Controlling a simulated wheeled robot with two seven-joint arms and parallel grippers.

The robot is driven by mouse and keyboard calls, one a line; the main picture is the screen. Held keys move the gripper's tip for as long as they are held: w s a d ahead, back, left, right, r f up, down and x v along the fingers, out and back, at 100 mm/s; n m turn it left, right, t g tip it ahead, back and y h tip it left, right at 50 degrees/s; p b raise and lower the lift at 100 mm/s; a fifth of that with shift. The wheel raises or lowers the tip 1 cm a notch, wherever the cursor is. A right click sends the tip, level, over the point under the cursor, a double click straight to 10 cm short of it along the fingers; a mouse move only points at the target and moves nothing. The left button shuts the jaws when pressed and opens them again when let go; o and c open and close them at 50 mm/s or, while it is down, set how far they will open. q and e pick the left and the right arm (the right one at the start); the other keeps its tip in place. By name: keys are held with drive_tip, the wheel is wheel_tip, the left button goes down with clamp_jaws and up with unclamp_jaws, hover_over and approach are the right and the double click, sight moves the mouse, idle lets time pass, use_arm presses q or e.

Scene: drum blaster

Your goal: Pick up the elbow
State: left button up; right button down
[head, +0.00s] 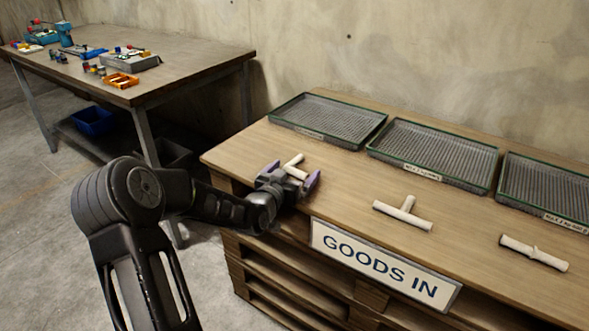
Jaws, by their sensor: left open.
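A white pipe elbow (294,161) lies on the wooden goods-in bench (345,190) near its left end. My left gripper (292,175) is at the elbow, with its purple-padded fingers apart on either side of it. The jaws are open, and I cannot tell whether a finger touches the elbow. Part of the elbow may be hidden by the gripper. My right gripper is not in view.
A white tee (403,213) and a white straight fitting (534,253) lie farther right. Three green-rimmed trays, left (325,138), middle (432,180) and right (548,214), stand along the back. A table (180,62) with tools stands at the back left.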

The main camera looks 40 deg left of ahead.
use_arm(q)
drive_tip(key=shift+w+a+f, duration=0.1)
drive_tip(key=shift+w+a, duration=0.05)
drive_tip(key=shift+w, duration=0.55)
drive_tip(key=shift+c, duration=0.2)
drive_tip(key=c, duration=1.4)
